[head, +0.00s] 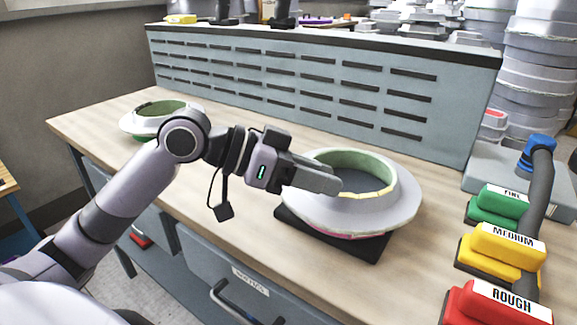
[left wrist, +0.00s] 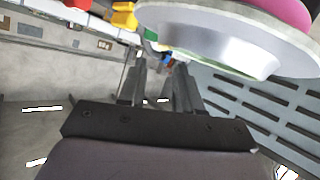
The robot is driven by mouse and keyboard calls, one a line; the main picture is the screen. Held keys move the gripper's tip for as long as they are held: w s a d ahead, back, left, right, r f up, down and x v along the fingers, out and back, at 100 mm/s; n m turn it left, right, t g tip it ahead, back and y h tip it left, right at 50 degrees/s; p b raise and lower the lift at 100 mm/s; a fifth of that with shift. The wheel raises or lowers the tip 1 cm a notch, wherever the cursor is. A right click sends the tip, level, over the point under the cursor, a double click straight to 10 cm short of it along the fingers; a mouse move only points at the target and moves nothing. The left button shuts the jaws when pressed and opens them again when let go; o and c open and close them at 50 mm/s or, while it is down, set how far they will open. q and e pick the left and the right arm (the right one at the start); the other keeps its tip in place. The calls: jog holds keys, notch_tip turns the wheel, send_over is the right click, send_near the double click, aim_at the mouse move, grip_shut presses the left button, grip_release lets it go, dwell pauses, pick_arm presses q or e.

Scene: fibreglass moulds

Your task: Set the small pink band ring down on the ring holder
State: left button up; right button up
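A pale grey ring (head: 395,208) with a wide flange, a green inner wall and a trace of pink along its lower edge sits over a black square holder (head: 372,248). It appears to rest there; the contact is hidden under the flange. In the left wrist view the ring (left wrist: 220,45) fills the top, with a pink band at the upper right. My left gripper (head: 335,184) overlaps the ring's near left rim in the head view. In the left wrist view its two fingers (left wrist: 160,80) stand apart with nothing between them. My right gripper is not seen.
Another ring (head: 133,124) with a green band stands at the back left. Green (head: 497,205), yellow (head: 503,248) and red (head: 495,303) labelled blocks line the right, beside a dark hose (head: 540,195). A slotted panel (head: 320,85) closes the back. The bench's front left is clear.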

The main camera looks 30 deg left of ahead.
pick_arm(q)
jog(key=v, duration=0.5)
jog(key=shift+s+a+r+b, duration=0.15)
jog(key=shift+s+b, duration=0.05)
jog(key=shift+b, duration=0.1)
dwell(0.4)
